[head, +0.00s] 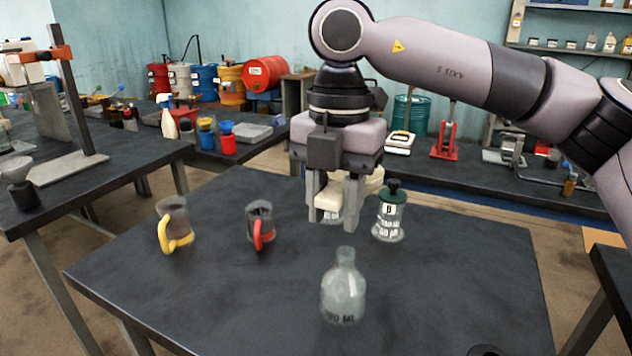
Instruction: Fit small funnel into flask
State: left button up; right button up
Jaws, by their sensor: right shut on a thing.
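The clear glass flask (343,292), marked in ML, stands upright at the front middle of the dark table, its narrow neck open and empty. My right gripper (334,212) points down above the table, behind the flask and apart from it. It is shut on a cream-coloured piece (330,197), which looks like the small funnel. The fingers hide much of its shape, and its spout cannot be made out. My left gripper is not in view.
A red-handled mug (260,224) and a yellow-handled mug (173,222) stand to the left.

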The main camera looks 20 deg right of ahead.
jog(key=shift+w, duration=0.25)
notch_tip(320, 180, down, 4)
jog(key=b, duration=0.2)
jog(key=shift+s+r+b, duration=0.1)
jog(key=shift+r+b, duration=0.05)
jog(key=shift+b, duration=0.15)
dwell(0.7)
jog(key=shift+f+b, duration=2.35)
jog(key=shift+f, duration=0.4)
jog(key=o, duration=1.1)
